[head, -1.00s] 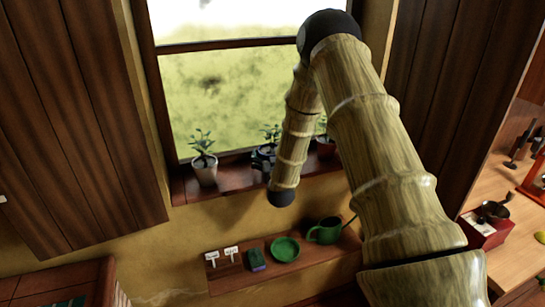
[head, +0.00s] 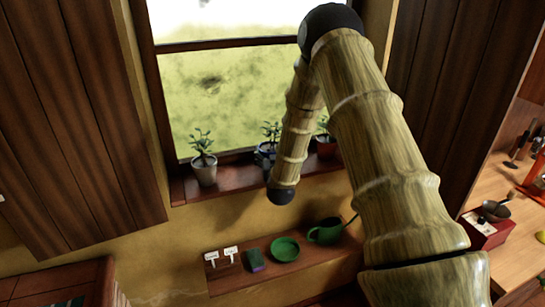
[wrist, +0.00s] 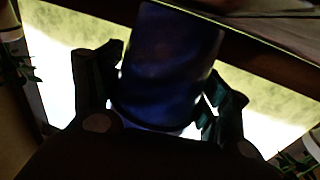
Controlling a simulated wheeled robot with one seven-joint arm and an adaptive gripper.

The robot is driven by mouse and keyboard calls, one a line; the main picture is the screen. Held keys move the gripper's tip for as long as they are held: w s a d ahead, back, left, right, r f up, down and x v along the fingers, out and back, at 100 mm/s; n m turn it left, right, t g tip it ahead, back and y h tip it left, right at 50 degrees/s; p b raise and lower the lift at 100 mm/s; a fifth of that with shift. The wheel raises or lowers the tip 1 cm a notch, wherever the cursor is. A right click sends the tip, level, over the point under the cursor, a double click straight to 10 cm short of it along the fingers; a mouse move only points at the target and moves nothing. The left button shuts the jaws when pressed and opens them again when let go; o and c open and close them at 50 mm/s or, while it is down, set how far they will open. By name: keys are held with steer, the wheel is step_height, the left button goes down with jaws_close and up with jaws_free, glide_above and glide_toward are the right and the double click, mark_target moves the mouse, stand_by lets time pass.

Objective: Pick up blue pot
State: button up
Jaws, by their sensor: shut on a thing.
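The blue pot (head: 264,156) with a small green plant stands in the middle of the windowsill in the head view, partly behind my arm. In the wrist view the dark blue pot (wrist: 170,70) fills the centre. My gripper (wrist: 163,95) has one finger on each side of it and is shut on it. In the head view my gripper is not clearly visible. I cannot tell whether the pot's base touches the sill.
A lower shelf holds a green plate (head: 285,249), a green watering can (head: 325,232) and a sponge (head: 254,261). Wooden shutters flank the window.

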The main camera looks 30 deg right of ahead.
mark_target(270, 150)
step_height(270, 150, up, 2)
steer(key=shift+r+b, duration=0.1)
steer(key=shift+b, duration=0.55)
steer(key=shift+s+a+r+b, duration=0.15)
steer(key=shift+s+a+b, duration=0.1)
steer(key=shift+b, duration=0.05)
steer(key=w+a+r+b+v, duration=0.15)
steer(key=b+v, duration=0.25)
steer(key=v, duration=1)
steer(key=p+x, duration=0.2)
steer(key=x, duration=0.2)
steer(key=d+f+p+x, duration=0.1)
steer(key=p+x, duration=0.2)
steer(key=x, duration=0.1)
steer(key=p+x, duration=0.2)
steer(key=x, duration=0.2)
steer(key=shift+s+d+f, duration=0.15)
steer(key=shift+s+d, duration=0.1)
steer(key=shift+d, duration=0.1)
steer(key=shift+w+d+f+p, duration=0.25)
steer(key=shift+w+d+p, duration=0.2)
steer(key=shift+w+p, duration=0.1)
steer(key=shift+g+h, duration=0.3)
steer(key=shift+h, duration=0.1)
